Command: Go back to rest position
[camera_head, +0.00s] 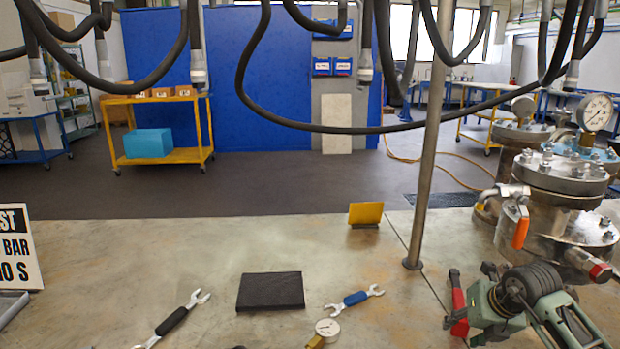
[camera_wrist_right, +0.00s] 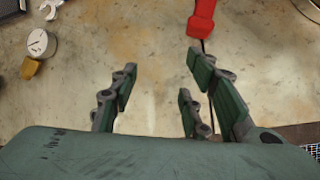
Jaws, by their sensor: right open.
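My right gripper (camera_head: 466,297) is at the lower right of the head view, low over the grey bench top. It also shows in the right wrist view (camera_wrist_right: 160,80), with its green-padded fingers spread apart and nothing between them. A red-handled tool (camera_head: 459,303) shows beside the fingers in the head view. In the right wrist view the red handle (camera_wrist_right: 202,18) lies just beyond the right finger; I cannot tell if they touch. My left gripper is not in view.
Flanged steel vessels (camera_head: 560,190) with a dial gauge (camera_head: 594,113) stand close to my right arm. A metal post (camera_head: 428,150) rises from the bench (camera_head: 200,250). A black pad (camera_head: 270,291), two wrenches (camera_head: 175,318) (camera_head: 355,299) and a loose gauge (camera_head: 327,328) lie left. Hoses hang above.

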